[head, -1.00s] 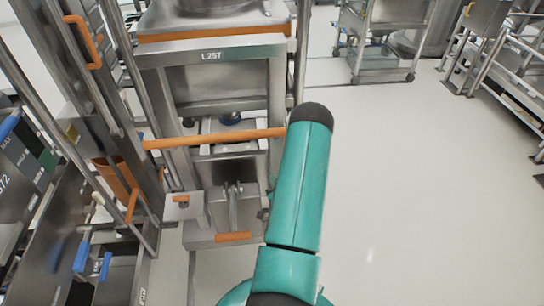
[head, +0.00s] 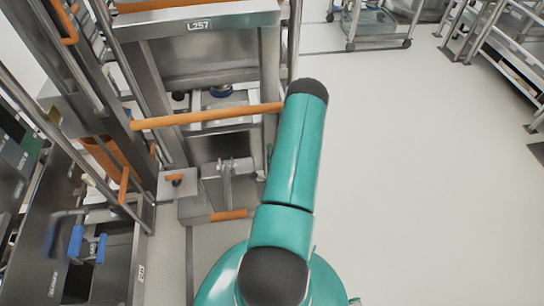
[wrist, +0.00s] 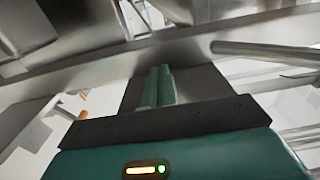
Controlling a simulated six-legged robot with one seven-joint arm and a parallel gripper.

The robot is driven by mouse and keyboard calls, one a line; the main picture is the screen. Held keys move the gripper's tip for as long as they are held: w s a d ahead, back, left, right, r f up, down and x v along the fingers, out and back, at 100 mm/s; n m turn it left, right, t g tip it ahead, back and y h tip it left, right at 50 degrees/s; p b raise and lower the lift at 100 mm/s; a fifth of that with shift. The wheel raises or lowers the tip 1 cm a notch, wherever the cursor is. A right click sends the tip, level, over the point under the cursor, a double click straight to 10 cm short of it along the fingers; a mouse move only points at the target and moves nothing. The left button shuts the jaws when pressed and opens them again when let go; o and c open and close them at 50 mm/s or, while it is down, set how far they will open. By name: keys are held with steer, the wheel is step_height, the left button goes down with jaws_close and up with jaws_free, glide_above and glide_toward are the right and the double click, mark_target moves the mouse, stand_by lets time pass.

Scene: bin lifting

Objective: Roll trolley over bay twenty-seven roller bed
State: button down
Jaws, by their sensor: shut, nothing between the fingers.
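A steel trolley marked L257 (head: 200,68) stands in the upper left middle of the head view. An orange bar (head: 205,117) runs across its near side, its right end beside my arm. Low on its near side are a bracket with an orange pedal-like piece (head: 229,214) and a small orange knob (head: 174,178). My gripper (wrist: 158,72) shows in the wrist view with its two teal fingers together and nothing between them. Steel surfaces lie beyond the fingers. In the head view my arm hides the gripper. I cannot make out a bay number or rollers.
Steel uprights and a rack with blue handles (head: 76,241) crowd the left side. Another trolley (head: 372,25) stands at the top right, and a steel rack (head: 510,50) at the far right. The pale floor (head: 420,180) right of my arm is clear.

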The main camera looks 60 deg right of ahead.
mark_target(266, 130)
steer(key=x, duration=0.7)
steer(key=shift+w+d, duration=0.15)
steer(key=shift+d, duration=0.25)
steer(key=shift+w+d, duration=0.1)
